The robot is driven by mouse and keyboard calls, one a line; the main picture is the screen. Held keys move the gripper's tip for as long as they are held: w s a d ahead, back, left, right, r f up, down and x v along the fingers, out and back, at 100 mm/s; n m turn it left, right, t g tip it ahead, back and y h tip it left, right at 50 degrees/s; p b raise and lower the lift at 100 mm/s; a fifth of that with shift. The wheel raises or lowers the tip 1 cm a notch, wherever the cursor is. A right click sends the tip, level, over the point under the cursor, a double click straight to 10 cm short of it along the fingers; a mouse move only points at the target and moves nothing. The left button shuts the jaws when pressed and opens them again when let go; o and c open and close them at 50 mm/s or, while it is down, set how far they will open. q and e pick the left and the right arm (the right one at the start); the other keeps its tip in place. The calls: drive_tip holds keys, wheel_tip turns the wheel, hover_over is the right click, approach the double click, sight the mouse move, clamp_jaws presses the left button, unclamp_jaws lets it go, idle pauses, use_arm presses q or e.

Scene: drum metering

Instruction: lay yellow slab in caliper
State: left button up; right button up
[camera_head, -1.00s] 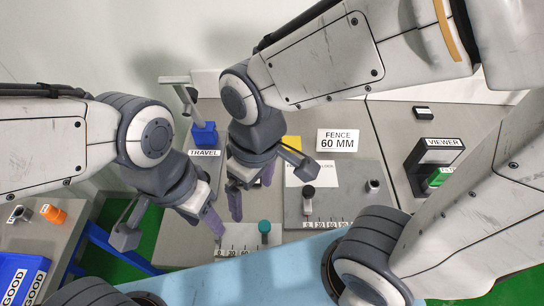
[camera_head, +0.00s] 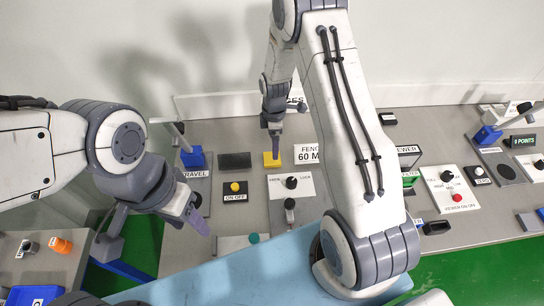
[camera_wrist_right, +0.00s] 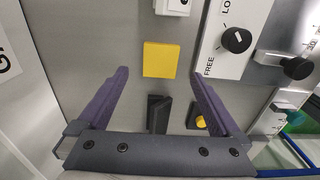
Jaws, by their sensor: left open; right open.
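The yellow slab (camera_head: 271,159) lies flat on the grey bench near the back, left of the FENCE 60 MM sign. In the right wrist view the slab (camera_wrist_right: 161,59) appears between the lines of the two purple fingers, slightly beyond their tips. My right gripper (camera_wrist_right: 160,72) is open and empty above it, pointing down; in the head view it (camera_head: 275,146) hides part of the slab's back edge. My left gripper (camera_head: 194,222) is open and empty at the left front of the bench. I cannot tell which fixture is the caliper.
A dark block (camera_head: 235,160) and an ON OFF button box (camera_head: 234,189) stand left of the slab. A FREE/LOCK knob plate (camera_head: 291,186) lies in front of it. A blue block (camera_head: 192,157) stands by the TRAVEL label; another blue block (camera_head: 487,135) is far right.

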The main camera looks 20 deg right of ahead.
drive_tip(key=shift+f, duration=0.8)
drive_tip(key=shift+s+d+f+p, duration=0.1)
drive_tip(key=shift+s+f+p, duration=0.05)
drive_tip(key=shift+f+p, duration=0.5)
wheel_tip(320, 180, down, 3)
drive_tip(key=shift+d+f+p, duration=0.1)
drive_tip(key=shift+d+p, duration=0.05)
drive_tip(key=shift+p, duration=0.7)
drive_tip(key=shift+f, duration=0.45)
drive_tip(key=c, duration=1.5)
drive_tip(key=shift+o, duration=0.2)
drive_tip(key=shift+r, duration=0.15)
